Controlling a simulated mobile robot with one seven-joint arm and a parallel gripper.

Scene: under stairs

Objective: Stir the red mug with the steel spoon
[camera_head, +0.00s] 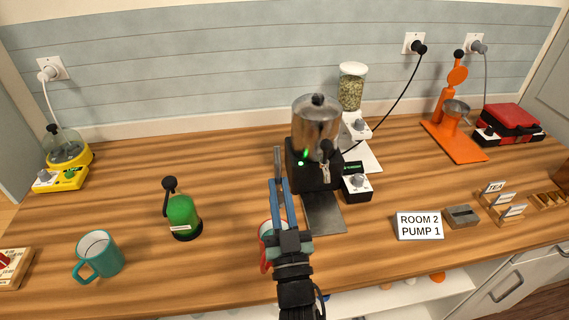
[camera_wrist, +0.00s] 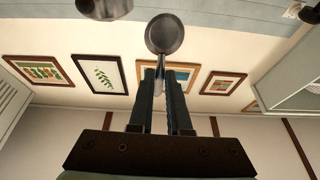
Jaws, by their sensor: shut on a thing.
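My gripper (camera_head: 279,184) is shut on the steel spoon (camera_head: 277,160), which sticks out past the fingertips. In the wrist view, the spoon's round bowl (camera_wrist: 165,34) lies beyond my gripper (camera_wrist: 163,78), with its handle between the two fingers. The red mug (camera_head: 264,254) stands on the counter below and partly behind my gripper, so only its left side, part of its rim and its handle show. In the head view the spoon appears above the mug in the picture, apart from it. I cannot tell its exact height.
A steel-and-black machine (camera_head: 316,133) stands close right of the spoon, with a grey plate (camera_head: 323,211) before it. A sign (camera_head: 419,226) stands right.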

